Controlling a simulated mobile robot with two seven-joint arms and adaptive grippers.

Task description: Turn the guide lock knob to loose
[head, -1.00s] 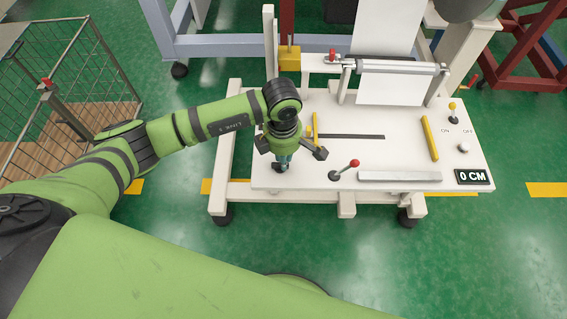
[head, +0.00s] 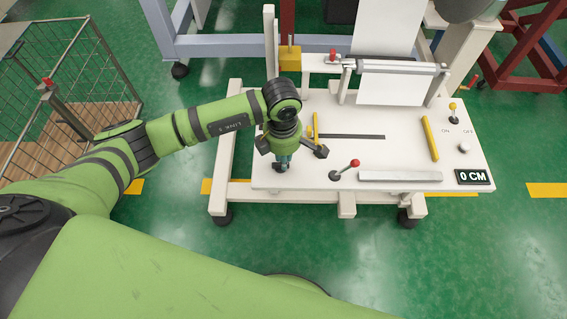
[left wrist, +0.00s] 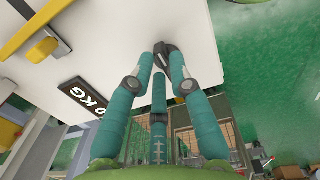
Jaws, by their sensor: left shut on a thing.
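My left gripper (head: 282,161) points down at the front left corner of the white machine table (head: 310,175). In the left wrist view its teal fingers (left wrist: 163,68) are closed around a small dark knob (left wrist: 167,50) near the table's edge. The fingers cover part of the knob, so its pointer and setting cannot be read. In the head view the gripper and wrist mostly hide the knob. My right gripper is not in view.
A red-knobbed lever (head: 346,170), a yellow guide bar (head: 430,138) and a "0 CM" display (head: 472,177) are on the table. A "0 KG" display (left wrist: 82,97) is beside the gripper. A wire cage cart (head: 75,85) stands left.

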